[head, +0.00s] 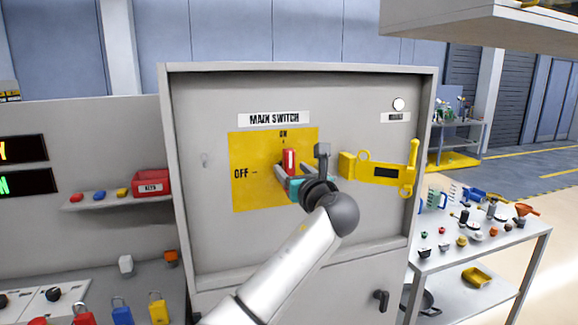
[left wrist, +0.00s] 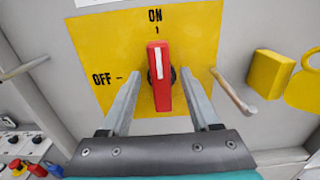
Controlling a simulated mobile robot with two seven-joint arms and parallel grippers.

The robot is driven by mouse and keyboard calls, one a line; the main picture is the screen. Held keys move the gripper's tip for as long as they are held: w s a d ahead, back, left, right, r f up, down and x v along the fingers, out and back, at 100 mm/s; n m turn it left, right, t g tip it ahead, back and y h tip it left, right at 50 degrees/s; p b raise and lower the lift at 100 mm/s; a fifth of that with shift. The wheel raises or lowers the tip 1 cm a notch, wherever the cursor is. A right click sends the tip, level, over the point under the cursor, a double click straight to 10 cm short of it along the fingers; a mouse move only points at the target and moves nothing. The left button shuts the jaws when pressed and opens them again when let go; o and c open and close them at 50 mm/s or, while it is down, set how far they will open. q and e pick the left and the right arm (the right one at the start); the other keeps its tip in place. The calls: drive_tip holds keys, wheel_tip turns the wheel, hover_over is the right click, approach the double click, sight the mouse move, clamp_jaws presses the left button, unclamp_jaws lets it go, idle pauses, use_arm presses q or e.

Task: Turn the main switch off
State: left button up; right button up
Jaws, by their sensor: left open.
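The main switch is a red rotary handle (head: 289,161) on a yellow plate (head: 250,193) under a "MAIN SWITCH" label (head: 274,119). The handle stands upright, with its white mark toward ON; OFF is printed to the left. In the left wrist view the red handle (left wrist: 159,78) sits between the two fingers of my left gripper (left wrist: 165,90). The fingers are apart, with a gap on each side of the handle. In the head view my left gripper (head: 291,181) is in front of the plate and hides the handle's lower part. My right gripper is not in view.
A yellow hasp-like bracket (head: 378,171) is right of the plate on the grey cabinet (head: 220,250). A shelf with a red box (head: 151,183) is at the left, with padlocks (head: 122,312) below. A cart of small items (head: 480,235) stands right.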

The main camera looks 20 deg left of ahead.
use_arm(q)
drive_tip(key=shift+x, duration=1.45)
clamp_jaws()
